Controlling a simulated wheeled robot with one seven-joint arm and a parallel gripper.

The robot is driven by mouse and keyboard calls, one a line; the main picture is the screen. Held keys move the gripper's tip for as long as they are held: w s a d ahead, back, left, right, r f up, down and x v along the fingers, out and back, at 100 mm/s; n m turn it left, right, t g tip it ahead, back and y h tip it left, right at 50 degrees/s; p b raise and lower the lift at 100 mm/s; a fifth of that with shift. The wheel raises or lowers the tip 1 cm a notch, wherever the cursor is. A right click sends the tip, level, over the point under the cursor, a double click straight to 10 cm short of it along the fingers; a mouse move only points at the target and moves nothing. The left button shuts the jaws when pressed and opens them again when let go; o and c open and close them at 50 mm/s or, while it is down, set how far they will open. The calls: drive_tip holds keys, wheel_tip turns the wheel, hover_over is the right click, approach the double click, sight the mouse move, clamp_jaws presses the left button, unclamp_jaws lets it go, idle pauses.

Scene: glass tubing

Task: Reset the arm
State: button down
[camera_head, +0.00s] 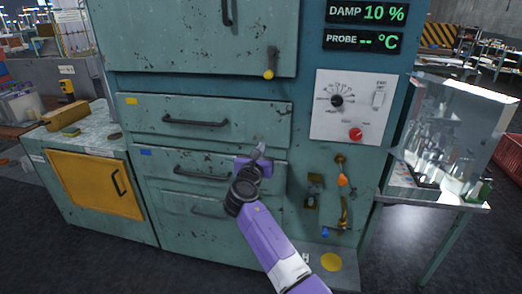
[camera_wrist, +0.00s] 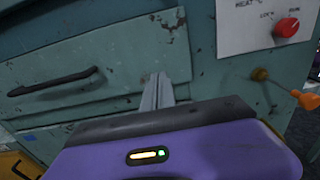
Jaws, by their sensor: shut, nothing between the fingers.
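My gripper (camera_head: 260,148) is shut and empty at the end of my purple arm, in front of the teal cabinet (camera_head: 309,60). Its grey fingers (camera_wrist: 157,92) show together in the wrist view, near the right end of the upper drawer (camera_wrist: 100,75). I cannot tell whether the fingertips touch the cabinet front. In the head view the gripper stands close to the gap between the upper drawer (camera_head: 150,118) with its dark handle (camera_head: 195,122) and the drawer below.
A control panel (camera_head: 355,125) with a dial and red knob (camera_head: 356,134) is right of the gripper, above orange-handled valves (camera_head: 342,180). A side table with a clear glassware case (camera_head: 450,130) stands right. A low cabinet with a yellow door (camera_head: 95,185) stands left. Floor in front is clear.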

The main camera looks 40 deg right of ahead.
drive_tip(key=shift+s+a, duration=0.25)
drive_tip(key=shift+a, duration=0.1)
